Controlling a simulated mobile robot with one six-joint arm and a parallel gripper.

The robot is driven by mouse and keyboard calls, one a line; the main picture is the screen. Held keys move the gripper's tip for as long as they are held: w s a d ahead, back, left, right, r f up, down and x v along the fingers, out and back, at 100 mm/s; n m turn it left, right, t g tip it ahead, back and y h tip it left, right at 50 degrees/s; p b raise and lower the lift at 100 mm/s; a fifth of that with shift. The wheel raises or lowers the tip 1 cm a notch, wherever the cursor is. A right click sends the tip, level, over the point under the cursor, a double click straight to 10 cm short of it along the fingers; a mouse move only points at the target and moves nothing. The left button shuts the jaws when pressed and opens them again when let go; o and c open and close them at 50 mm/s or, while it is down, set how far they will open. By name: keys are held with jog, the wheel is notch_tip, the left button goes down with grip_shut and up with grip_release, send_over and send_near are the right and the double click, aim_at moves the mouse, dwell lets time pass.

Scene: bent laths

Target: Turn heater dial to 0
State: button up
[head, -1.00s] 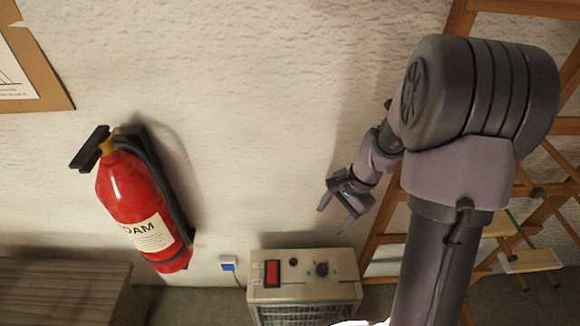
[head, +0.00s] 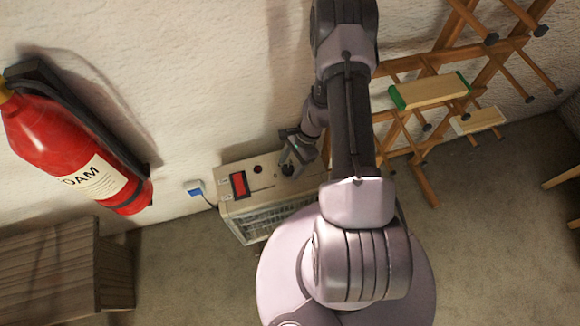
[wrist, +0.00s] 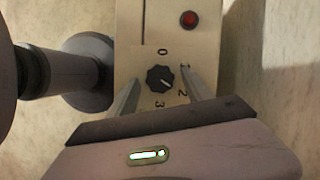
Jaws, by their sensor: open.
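The heater (head: 262,187) stands against the wall, with its control panel facing up. Its dark dial (head: 288,169) is at the panel's right end in the head view, beside my gripper (head: 292,155). In the wrist view the black dial (wrist: 160,79) lies between the two fingertips of my gripper (wrist: 159,75), which is open around it with a gap on both sides. Printed 0, 2 and 3 show around the dial. A pale mark on the dial seems to face lower right, towards the 2. The right finger partly covers the scale near there.
A red lamp (wrist: 189,19) and a red switch (head: 240,184) sit on the same panel. A blue-and-white wall plug (head: 195,188) is left of the heater. A red extinguisher (head: 75,150) hangs on the wall, a wooden rack (head: 430,92) stands right.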

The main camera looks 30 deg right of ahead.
grip_shut()
